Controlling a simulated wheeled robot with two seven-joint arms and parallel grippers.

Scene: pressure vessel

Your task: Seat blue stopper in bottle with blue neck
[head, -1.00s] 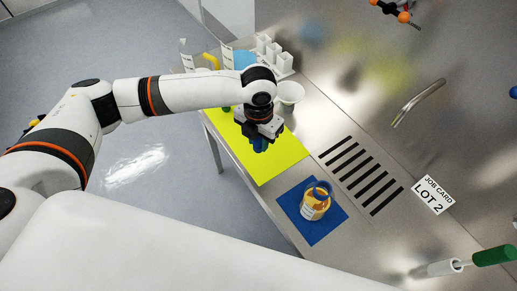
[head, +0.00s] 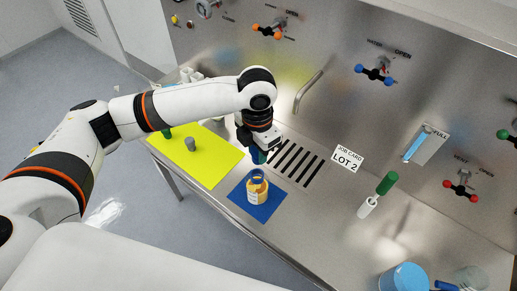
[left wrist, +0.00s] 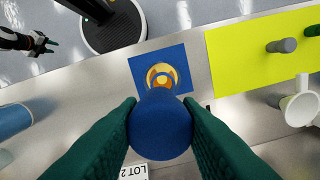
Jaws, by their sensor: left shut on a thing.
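The amber bottle (head: 257,191) with a blue neck and a pale label stands upright on the blue mat (head: 240,197). My left gripper (head: 259,156) is right above and behind its neck in the head view. In the left wrist view the dark green fingers (left wrist: 160,104) are shut on the blue stopper (left wrist: 160,132), seen end-on. The bottle (left wrist: 162,73) shows just beyond the stopper, which hides its near edge. I cannot tell whether stopper and neck touch. My right gripper (left wrist: 42,42) shows small at the wrist view's upper left, too small to judge.
A yellow mat (head: 215,160) with a grey stopper (head: 190,144) and a green one (head: 166,132) lies to the left. A slotted vent (head: 294,163) lies behind the bottle. A green-handled tool (head: 387,183) and a blue container (head: 404,277) stand to the right.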

